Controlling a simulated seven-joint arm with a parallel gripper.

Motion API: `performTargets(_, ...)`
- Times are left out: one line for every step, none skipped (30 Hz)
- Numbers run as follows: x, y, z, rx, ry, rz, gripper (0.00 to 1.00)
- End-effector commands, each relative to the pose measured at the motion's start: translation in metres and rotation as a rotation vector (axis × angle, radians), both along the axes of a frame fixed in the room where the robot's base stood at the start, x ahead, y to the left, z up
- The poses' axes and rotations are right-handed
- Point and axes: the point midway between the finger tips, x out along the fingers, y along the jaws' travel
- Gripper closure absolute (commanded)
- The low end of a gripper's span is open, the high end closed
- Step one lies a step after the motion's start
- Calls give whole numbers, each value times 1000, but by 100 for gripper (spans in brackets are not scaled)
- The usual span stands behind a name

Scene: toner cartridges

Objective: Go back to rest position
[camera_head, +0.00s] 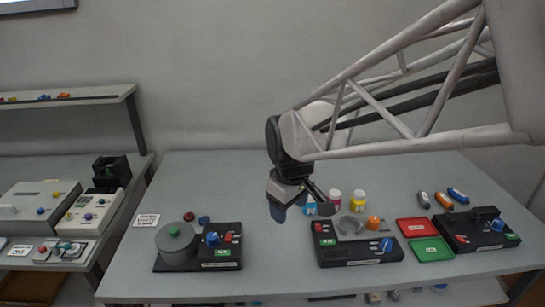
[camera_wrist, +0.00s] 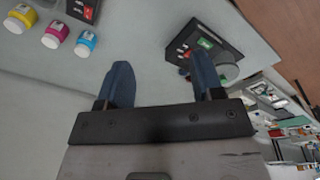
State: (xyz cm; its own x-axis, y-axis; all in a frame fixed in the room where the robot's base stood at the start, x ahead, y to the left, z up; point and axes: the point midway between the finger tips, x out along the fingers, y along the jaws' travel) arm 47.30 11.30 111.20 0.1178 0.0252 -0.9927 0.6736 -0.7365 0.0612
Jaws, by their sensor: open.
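My gripper (camera_head: 290,205) hangs above the middle of the grey table (camera_head: 180,283). Its two blue fingers stand apart with nothing between them, as the wrist view (camera_wrist: 165,85) also shows. In the head view a pink-labelled bottle (camera_head: 334,197) and a yellow one (camera_head: 359,201) stand behind the middle device. A blue one (camera_head: 310,209) is partly hidden by my gripper. Yellow (camera_wrist: 20,18), magenta (camera_wrist: 55,35) and blue (camera_wrist: 86,44) bottles show at the upper left in the wrist view.
A black device with a grey round pot (camera_head: 176,243) is left; a black control box (camera_head: 357,251) is in the middle. Red (camera_head: 415,230) and green (camera_head: 432,249) trays lie beside a right device (camera_head: 480,229). Several cylinders (camera_head: 441,200) lie behind. The table between the left and middle devices is clear.

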Motion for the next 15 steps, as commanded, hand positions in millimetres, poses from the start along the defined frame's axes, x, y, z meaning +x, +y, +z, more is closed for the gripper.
performTargets(0, -1, 0, 0, 0, -2, 39)
performTargets(-1, -1, 1, 1, -1, -5, 39)
performTargets(-2, -2, 1, 1, -1, -10, 39)
performTargets(-3, -4, 2, 2, -2, -15, 39)
performTargets(-5, -5, 2, 2, -4, -22, 39)
performTargets(-7, -8, 3, 4, -5, -35, 39)
performTargets(-10, -10, 4, 5, -7, -47, 39)
performTargets(-12, -13, 5, 7, -9, -60, 39)
performTargets(-16, -17, 7, 9, -12, -81, 39)
performTargets(-19, -21, 9, 11, -14, -100, 39)
performTargets(-23, -25, 11, 14, -18, -119, 39)
performTargets(-29, -30, 13, 17, -21, -148, 39)
performTargets(-34, -35, 14, 20, -23, -171, 39)
performTargets(-39, -39, 16, 23, -28, -196, 39)
performTargets(-46, -46, 18, 28, -33, -229, 39)
